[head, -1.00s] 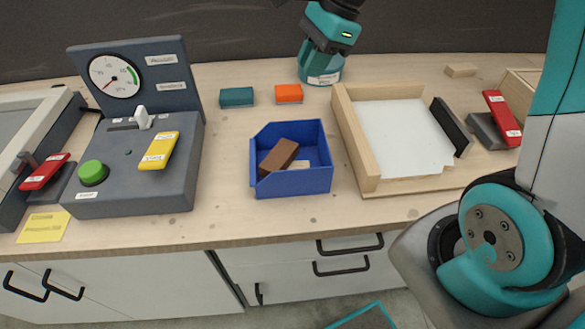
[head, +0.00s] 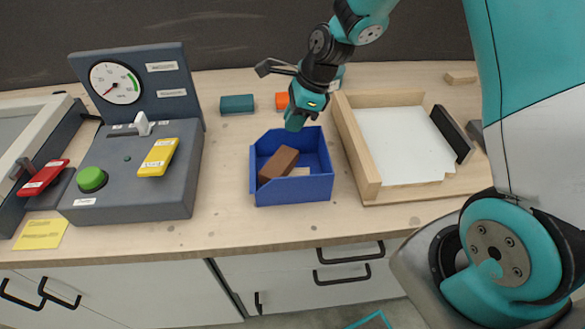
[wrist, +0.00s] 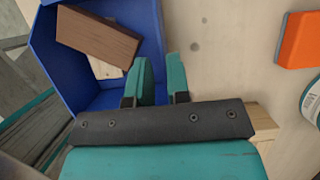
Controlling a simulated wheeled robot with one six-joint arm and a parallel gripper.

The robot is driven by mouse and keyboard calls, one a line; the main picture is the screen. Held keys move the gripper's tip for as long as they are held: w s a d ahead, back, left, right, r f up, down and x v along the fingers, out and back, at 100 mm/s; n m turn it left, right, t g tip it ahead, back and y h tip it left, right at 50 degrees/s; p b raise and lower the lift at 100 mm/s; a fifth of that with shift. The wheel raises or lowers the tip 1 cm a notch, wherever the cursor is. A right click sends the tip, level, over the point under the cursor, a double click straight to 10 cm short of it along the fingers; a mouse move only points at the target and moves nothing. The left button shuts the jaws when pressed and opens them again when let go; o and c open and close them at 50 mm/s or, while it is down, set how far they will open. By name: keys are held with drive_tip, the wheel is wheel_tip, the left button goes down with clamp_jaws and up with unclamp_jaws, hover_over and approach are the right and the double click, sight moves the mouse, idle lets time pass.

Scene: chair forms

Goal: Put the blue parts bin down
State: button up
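The blue parts bin (head: 293,190) stands on the wooden worktop, with a brown block (head: 279,163) and a small pale piece inside. In the wrist view the bin (wrist: 80,88) fills the upper left, and the brown block (wrist: 97,36) lies over the pale piece. My gripper (head: 296,126) is at the bin's back wall in the head view. In the wrist view my gripper (wrist: 160,80) has one finger inside the bin and one outside, close together with the wall between them; it looks shut on that wall. I see no clear gap under the bin.
A grey control box (head: 133,195) with a gauge stands left. Teal (head: 237,104) and orange (head: 281,101) blocks lie behind the bin. A wooden-framed tray (head: 368,175) is close on the right. Bare worktop shows between the control box and the bin.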

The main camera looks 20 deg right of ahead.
sight(286, 134)
drive_tip(key=x, duration=0.4)
drive_tip(key=shift+w+f, duration=0.15)
drive_tip(key=shift+f, duration=0.25)
clamp_jaws()
drive_tip(key=shift+r, duration=0.1)
